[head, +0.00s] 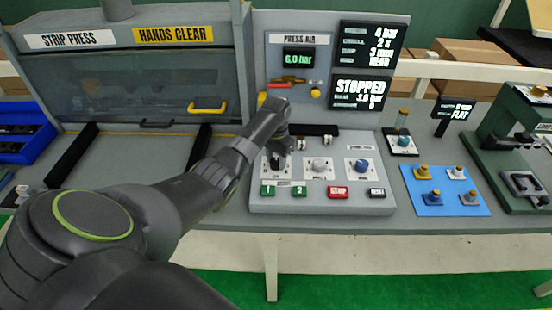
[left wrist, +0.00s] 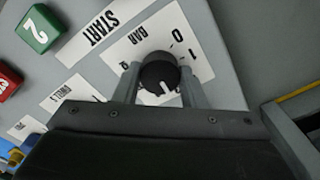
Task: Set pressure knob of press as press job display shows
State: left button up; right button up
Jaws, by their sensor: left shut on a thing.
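The black pressure knob (left wrist: 158,72) sits on a white plate marked BAR, with a 0 and other marks partly hidden. Its white pointer line faces the gripper palm in the left wrist view. My left gripper (left wrist: 160,82) has a finger on each side of the knob and is shut on it. In the head view my left gripper (head: 279,150) is over the leftmost knob of the panel and partly hides it. The press job display (head: 372,45) reads 4 bar, 2 s, 3 mm, REAR. The display below (head: 359,92) reads STOPPED and a small bar value, perhaps 3.8. My right gripper is out of view.
The control panel (head: 320,204) also has two more knobs (head: 320,165) (head: 363,166), green buttons, a red STOP button (head: 338,192) and a dark button. The press air gauge (head: 298,58) reads 6.0 bar. A blue mat (head: 446,202) with several small pieces lies to the right.

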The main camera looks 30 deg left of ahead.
pick_arm(q)
jog(key=m+p, duration=0.1)
jog(key=m, duration=0.2)
jog(key=shift+r+m, duration=0.15)
jog(key=shift+m, duration=0.15)
jog(key=shift+w+m+p, duration=0.1)
jog(key=shift+m+p, duration=0.4)
jog(key=shift+m, duration=1)
jog(key=o, duration=1)
notch_tip(320, 180, up, 13)
jog(key=b, duration=0.2)
notch_tip(320, 180, up, 4)
jog(key=p, duration=0.3)
send_over(276, 161)
jog(key=shift+r, duration=0.15)
